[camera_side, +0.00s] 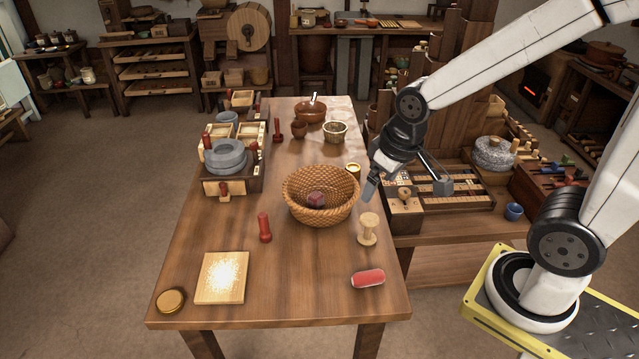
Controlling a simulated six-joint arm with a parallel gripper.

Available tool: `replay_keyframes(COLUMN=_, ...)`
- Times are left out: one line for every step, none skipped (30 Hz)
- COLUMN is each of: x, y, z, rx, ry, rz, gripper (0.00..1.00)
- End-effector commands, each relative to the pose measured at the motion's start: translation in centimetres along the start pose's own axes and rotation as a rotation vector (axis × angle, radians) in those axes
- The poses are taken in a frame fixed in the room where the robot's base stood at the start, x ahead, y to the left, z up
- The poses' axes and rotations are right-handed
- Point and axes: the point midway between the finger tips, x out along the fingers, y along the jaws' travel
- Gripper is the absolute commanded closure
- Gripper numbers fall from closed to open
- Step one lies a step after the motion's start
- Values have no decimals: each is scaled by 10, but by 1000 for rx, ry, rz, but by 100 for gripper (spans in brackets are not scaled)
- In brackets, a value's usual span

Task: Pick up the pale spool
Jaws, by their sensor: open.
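The pale spool (368,229) stands upright on the wooden table near its right edge, just right of the wicker basket. My gripper (408,190) is open and empty. In the picture it is above and a little right of the spool, clear of it, with its two fingers spread wide apart. One finger points down close to the basket's right rim; the other reaches out to the right over the side bench. Nothing hides the spool.
The wicker basket (298,212) holds a dark red block (316,199). A red cylinder (368,278) lies in front of the spool. A red peg (264,227), a pale board (222,278) and a round tin (170,300) are at left.

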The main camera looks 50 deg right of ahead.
Motion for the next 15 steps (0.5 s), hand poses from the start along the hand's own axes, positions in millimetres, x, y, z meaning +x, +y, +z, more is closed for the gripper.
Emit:
replay_keyframes(x=2, y=7, z=-3, rx=4, ry=14, rz=14, gripper=0)
replay_keyframes(x=3, y=10, z=-5, rx=4, ry=26, rz=23, gripper=0)
replay_keyframes(x=5, y=15, z=-8, rx=3, ry=40, rz=34, gripper=0)
replay_keyframes(x=6, y=19, z=-10, rx=3, ry=53, rz=42, gripper=0)
replay_keyframes(x=6, y=22, z=-12, rx=4, ry=63, rz=51, gripper=0)
replay_keyframes(x=8, y=28, z=-15, rx=3, ry=80, rz=62, gripper=0)
replay_keyframes(x=8, y=32, z=-18, rx=3, ry=92, rz=70, gripper=0)
replay_keyframes(x=9, y=36, z=-20, rx=2, ry=105, rz=79, gripper=0)
replay_keyframes(x=10, y=41, z=-23, rx=0, ry=124, rz=90, gripper=0)
replay_keyframes(x=11, y=46, z=-26, rx=-2, ry=138, rz=100, gripper=0)
replay_keyframes(x=12, y=50, z=-28, rx=-2, ry=151, rz=108, gripper=0)
replay_keyframes(x=13, y=57, z=-32, rx=-5, ry=174, rz=121, gripper=0)
replay_keyframes(x=13, y=62, z=-34, rx=-8, ry=192, rz=130, gripper=0)
replay_keyframes(x=14, y=68, z=-38, rx=-13, ry=212, rz=141, gripper=0)
replay_keyframes(x=15, y=76, z=-42, rx=-18, ry=238, rz=154, gripper=0)
